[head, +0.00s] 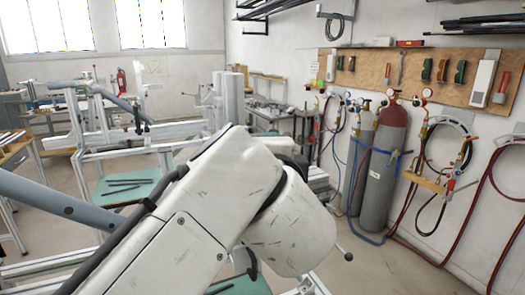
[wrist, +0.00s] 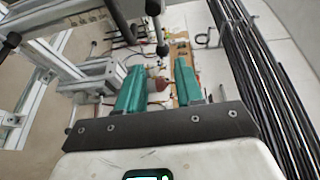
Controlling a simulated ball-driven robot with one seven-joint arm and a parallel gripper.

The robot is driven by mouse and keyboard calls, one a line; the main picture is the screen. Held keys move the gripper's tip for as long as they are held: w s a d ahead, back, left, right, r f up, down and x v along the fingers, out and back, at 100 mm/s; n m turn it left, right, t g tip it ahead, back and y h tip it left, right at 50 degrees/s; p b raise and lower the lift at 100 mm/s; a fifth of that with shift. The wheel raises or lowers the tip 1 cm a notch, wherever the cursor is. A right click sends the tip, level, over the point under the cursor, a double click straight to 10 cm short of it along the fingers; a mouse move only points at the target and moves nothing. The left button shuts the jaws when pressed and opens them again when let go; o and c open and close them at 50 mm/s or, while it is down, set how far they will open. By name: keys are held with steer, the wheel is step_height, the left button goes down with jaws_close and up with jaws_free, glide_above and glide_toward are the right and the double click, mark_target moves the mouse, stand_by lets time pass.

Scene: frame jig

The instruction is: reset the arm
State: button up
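My arm (head: 215,200), white and scuffed, fills the lower middle of the head view and bends down at its right end. My gripper is not visible in the head view. In the wrist view my gripper (wrist: 160,68) shows two green fingers standing apart with a clear gap between them. Nothing is held between the fingers. A small red thing shows far behind the gap, and I cannot tell what touches it.
A metal frame jig (head: 120,150) stands left of my arm, with a blue-grey tube (head: 75,208) close by. Gas cylinders (head: 385,160) with hoses stand by the right wall below a tool board (head: 425,78). Dark rods (wrist: 262,90) run close along the gripper's right in the wrist view.

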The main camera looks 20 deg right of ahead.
steer(key=d+n+t, duration=0.2)
steer(key=d+n, duration=0.4)
steer(key=n, duration=0.2)
steer(key=s+d+f+n+g+y, duration=0.25)
steer(key=f+n, duration=0.25)
steer(key=f, duration=0.7)
steer(key=s+d+f+n+g+y, duration=0.1)
steer(key=s+f+n+g, duration=0.3)
steer(key=f, duration=0.8)
steer(key=s+f+n+g+y, duration=0.2)
steer(key=s+f+n+g, duration=0.3)
steer(key=s+f, duration=1)
steer(key=s+a+f+g, duration=0.1)
steer(key=s+f+g, duration=0.1)
steer(key=s+f, duration=0.3)
steer(key=s+a+f+g+y, duration=0.1)
steer(key=s+a+f+g, duration=0.1)
steer(key=s+f, duration=0.3)
steer(key=s+g, duration=0.1)
steer(key=s, duration=0.1)
steer(key=shift+s+f, duration=0.3)
steer(key=shift+s, duration=0.05)
